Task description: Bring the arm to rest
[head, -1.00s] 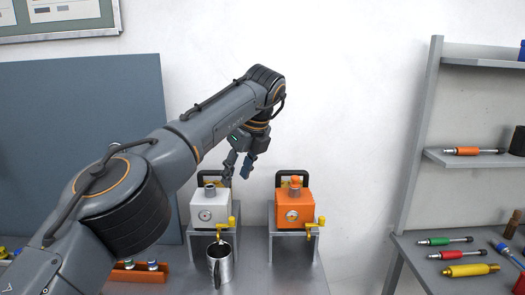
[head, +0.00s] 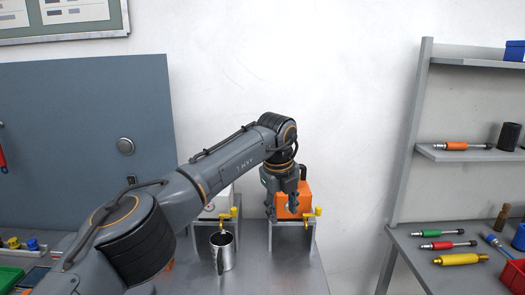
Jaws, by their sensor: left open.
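My left arm reaches in from the left, with its wrist bent downward. My left gripper (head: 283,208) is open and points down in front of the orange box (head: 297,201), covering its left part. I see nothing held in it; whether it touches the box I cannot tell. The white box (head: 216,205) stands to the left, mostly hidden behind my forearm. Each box has a yellow handle at its lower right and sits on a grey metal stand. My right gripper is not in view.
A metal mug (head: 223,252) stands on the metal table (head: 285,272) in front of the white box. At right, a shelf unit (head: 408,150) holds several coloured tools and a red bin (head: 512,274). A blue-grey panel (head: 95,120) stands behind at left.

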